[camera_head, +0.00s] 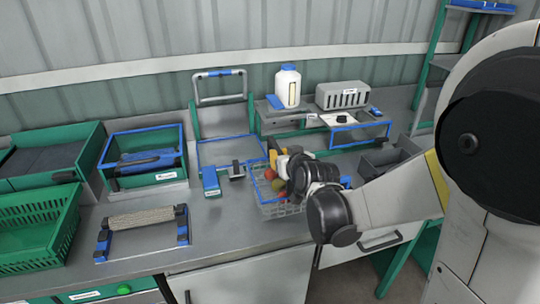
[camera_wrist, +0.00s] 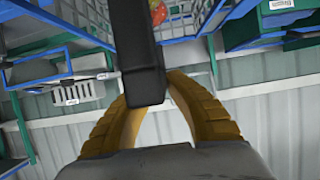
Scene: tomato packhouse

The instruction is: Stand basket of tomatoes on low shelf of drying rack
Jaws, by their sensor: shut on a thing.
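The basket of tomatoes (camera_head: 285,209) is a wire basket with a blue rim, at the middle of the bench near its front edge. Red and other coloured produce (camera_head: 268,174) shows inside. My gripper (camera_head: 276,160) is over the basket, its yellow fingers closed. In the wrist view the fingers (camera_wrist: 148,92) close around a dark upright bar (camera_wrist: 143,50), seemingly the basket's handle; the basket (camera_wrist: 182,24) shows beyond it at the top. I cannot tell whether the basket touches the bench. A tall green rack (camera_head: 428,80) with shelves, probably the drying rack, stands at the right; its lower part is hidden.
A raised grey shelf (camera_head: 300,118) holds a white jug (camera_head: 287,86) and a grey vented box (camera_head: 342,95). A grey bin (camera_head: 385,160) is right of the basket. Green crates (camera_head: 40,228) stand left, with a rope roller stand (camera_head: 143,220) beside them. Bare bench (camera_head: 215,228) lies between.

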